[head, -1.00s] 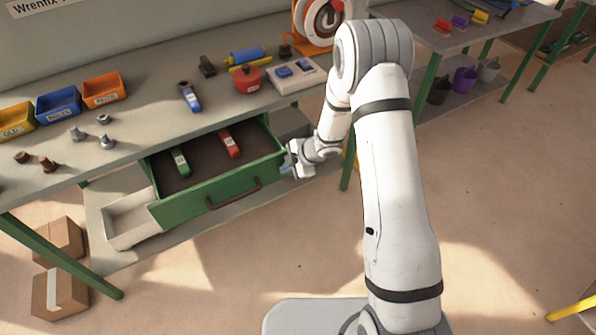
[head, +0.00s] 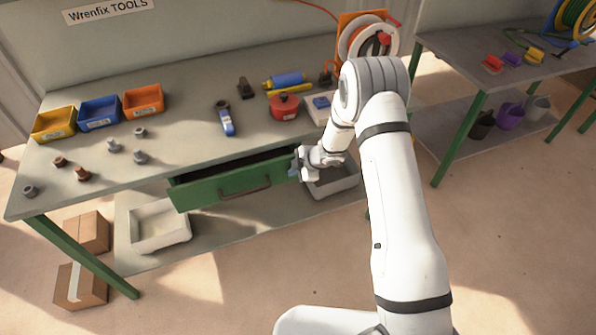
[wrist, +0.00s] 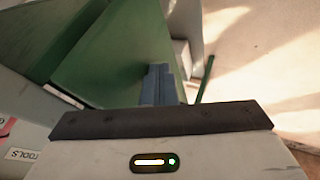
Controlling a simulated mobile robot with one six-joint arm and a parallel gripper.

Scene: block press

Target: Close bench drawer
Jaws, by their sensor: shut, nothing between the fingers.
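The green bench drawer (head: 215,192) sticks out a little from under the bench top. A dark gap shows above its front, and its contents are hidden. Its dark bar handle (head: 245,191) is on the front face. My gripper (head: 295,170) is shut and empty at the right end of the drawer front. In the wrist view the shut grey-blue fingers (wrist: 159,85) are against or very close to the green drawer front (wrist: 115,55); I cannot tell if they touch.
The bench top (head: 185,145) holds yellow, blue and orange bins (head: 143,100), bolts, a blue-handled tool (head: 226,120) and a red pot (head: 284,106). Pale trays (head: 160,226) stand on the shelf below. Cardboard boxes (head: 80,286) lie at lower left. The floor in front is clear.

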